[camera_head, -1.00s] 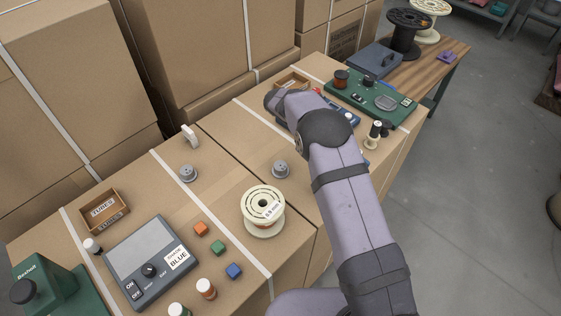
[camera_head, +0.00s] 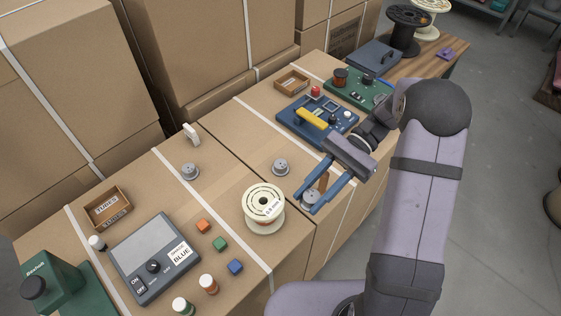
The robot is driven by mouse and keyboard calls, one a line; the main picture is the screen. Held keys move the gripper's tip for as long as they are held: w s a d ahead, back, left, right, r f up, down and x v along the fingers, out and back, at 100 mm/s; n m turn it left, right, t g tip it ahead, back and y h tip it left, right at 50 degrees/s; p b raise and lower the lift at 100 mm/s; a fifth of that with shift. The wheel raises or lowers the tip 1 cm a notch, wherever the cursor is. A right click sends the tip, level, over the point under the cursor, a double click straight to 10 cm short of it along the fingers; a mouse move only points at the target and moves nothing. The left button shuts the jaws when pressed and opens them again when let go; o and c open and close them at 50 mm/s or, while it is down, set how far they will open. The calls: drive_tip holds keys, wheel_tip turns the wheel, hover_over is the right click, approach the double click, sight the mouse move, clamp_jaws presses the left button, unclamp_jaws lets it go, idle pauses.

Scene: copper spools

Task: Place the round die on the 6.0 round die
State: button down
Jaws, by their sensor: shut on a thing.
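My gripper (camera_head: 308,202) has blue fingers and points down to the left, near the front edge of the boxes. It is shut on a small grey round die (camera_head: 313,197), partly hidden between the fingers. A second grey round die (camera_head: 280,168) lies on the cardboard top, up and left of my gripper, clear of the fingers. A third grey round die (camera_head: 190,171) lies farther left, near the pale strap. Any size markings on the dies are too small to read, so I cannot tell which is the 6.0 one.
A cream wire spool (camera_head: 263,208) stands left of my gripper. A blue device with a yellow bar (camera_head: 314,119) and a green board (camera_head: 353,90) lie behind. Small coloured cubes (camera_head: 220,244) and a grey switch box (camera_head: 152,258) are at the left. Cardboard around the two free dies is mostly clear.

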drive_tip(key=w+a+r+m+t+y, duration=0.2)
drive_tip(key=a+m+t, duration=0.1)
drive_tip(key=m+t+y+b, duration=0.1)
drive_tip(key=m+t+b, duration=0.2)
drive_tip(key=m+t, duration=0.15)
hover_over(281, 163)
drive_tip(key=shift+f+p, duration=0.3)
drive_tip(key=shift+f, duration=5.05)
drive_tip(key=shift+f, duration=0.1)
drive_tip(key=c, duration=1.3)
unclamp_jaws()
